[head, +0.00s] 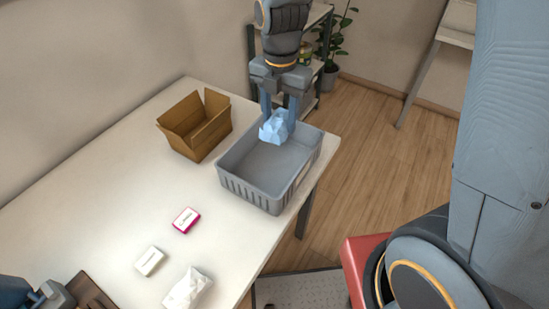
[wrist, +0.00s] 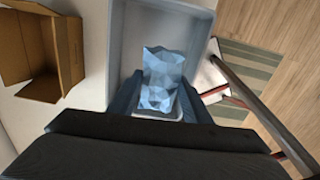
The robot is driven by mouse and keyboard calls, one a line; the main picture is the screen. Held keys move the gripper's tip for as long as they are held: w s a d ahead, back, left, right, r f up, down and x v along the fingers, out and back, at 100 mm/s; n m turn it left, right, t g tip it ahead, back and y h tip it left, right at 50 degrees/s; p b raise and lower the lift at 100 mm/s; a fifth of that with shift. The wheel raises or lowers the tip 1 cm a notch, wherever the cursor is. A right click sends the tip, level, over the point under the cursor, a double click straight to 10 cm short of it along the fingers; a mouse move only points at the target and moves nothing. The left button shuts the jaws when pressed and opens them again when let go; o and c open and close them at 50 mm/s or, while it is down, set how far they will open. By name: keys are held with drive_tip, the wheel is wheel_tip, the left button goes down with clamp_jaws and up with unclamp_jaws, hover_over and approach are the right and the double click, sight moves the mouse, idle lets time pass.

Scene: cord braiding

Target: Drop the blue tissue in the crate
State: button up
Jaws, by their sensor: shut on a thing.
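The blue tissue (head: 274,127) is a light-blue crumpled piece, held between the fingers of my gripper (head: 281,108). It also shows in the wrist view (wrist: 163,78), between the two fingers. My gripper points down and is shut on the tissue, over the far part of the grey crate (head: 262,194). The crate is an open plastic box with slotted sides, near the table's right edge. Its visible floor is bare. In the wrist view the crate (wrist: 122,40) lies beneath the tissue. The exact height of the tissue over the crate floor is hard to tell.
An open cardboard box (head: 196,127) stands left of the crate. A pink-and-white box (head: 186,220), a small white box (head: 150,261) and a white crumpled packet (head: 187,289) lie on the white table (head: 90,190). A dark brown item (head: 91,292) is at the bottom left.

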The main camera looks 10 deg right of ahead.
drive_tip(key=shift+f+b, duration=1.1)
drive_tip(key=shift+f, duration=0.5)
drive_tip(key=o, duration=1.1)
drive_tip(key=shift+c, duration=0.2)
drive_tip(key=shift+r+b, duration=0.7)
drive_tip(key=shift+r, duration=3.25)
